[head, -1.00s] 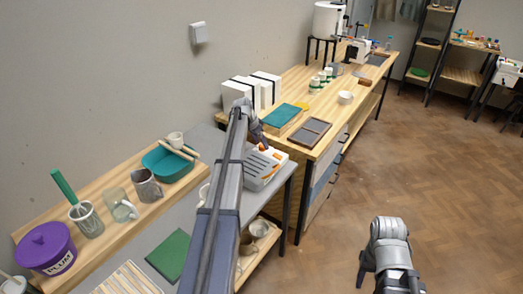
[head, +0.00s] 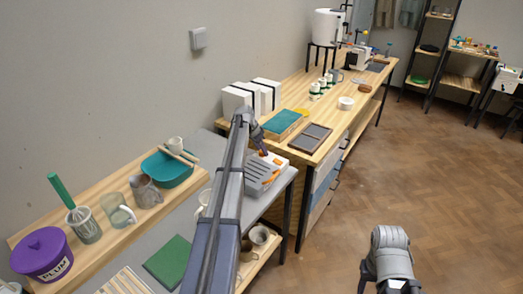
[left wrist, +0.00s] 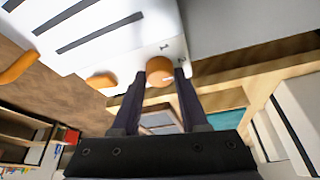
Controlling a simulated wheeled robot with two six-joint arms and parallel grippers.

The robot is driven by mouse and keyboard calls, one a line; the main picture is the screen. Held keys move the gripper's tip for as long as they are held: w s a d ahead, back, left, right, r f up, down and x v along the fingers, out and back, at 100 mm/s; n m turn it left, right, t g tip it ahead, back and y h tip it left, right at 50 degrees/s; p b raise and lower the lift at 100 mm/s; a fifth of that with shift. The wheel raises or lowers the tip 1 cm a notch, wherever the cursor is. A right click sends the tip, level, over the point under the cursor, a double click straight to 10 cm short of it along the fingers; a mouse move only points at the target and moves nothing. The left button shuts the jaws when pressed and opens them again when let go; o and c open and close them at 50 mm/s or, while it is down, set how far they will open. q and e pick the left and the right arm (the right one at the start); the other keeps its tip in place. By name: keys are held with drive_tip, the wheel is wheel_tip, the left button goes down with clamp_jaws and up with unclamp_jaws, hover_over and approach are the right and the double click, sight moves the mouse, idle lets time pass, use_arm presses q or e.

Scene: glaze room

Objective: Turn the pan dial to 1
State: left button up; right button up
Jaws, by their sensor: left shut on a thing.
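The pan (head: 254,184) is a white unit with dark grey slots and orange controls, standing at the right end of the grey table. In the left wrist view its white top (left wrist: 90,30) fills the upper left. The round orange dial (left wrist: 159,70) shows there, with a pale mark on its face and small printed marks beside it, too small to read surely. My left gripper (head: 263,152) reaches the pan's far edge; in the wrist view its dark fingers (left wrist: 160,80) are shut on the dial, one on each side. My right gripper (head: 374,280) hangs over the floor, its fingertips unclear.
A wooden shelf (head: 110,245) along the wall holds a teal tub (head: 168,170), mugs and a purple bucket (head: 42,255). A green mat (head: 168,262) lies on the grey table. The wooden bench (head: 330,108) behind carries white boxes (head: 237,99) and a tray (head: 310,138). Floor at right is clear.

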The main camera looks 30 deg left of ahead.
use_arm(q)
clamp_jaws()
drive_tip(key=shift+n, duration=0.3)
drive_tip(key=n+y, duration=0.1)
drive_tip(key=n, duration=0.1)
drive_tip(key=n+y, duration=0.1)
drive_tip(key=n, duration=0.1)
drive_tip(key=shift+d+n, duration=0.2)
drive_tip(key=shift+n, duration=0.2)
drive_tip(key=n+y, duration=0.1)
drive_tip(key=n, duration=0.2)
drive_tip(key=n+y, duration=0.1)
drive_tip(key=n, duration=0.2)
drive_tip(key=shift+d+n+g+y, duration=0.1)
drive_tip(key=shift+n+g+y, duration=0.2)
drive_tip(key=o, duration=1)
unclamp_jaws()
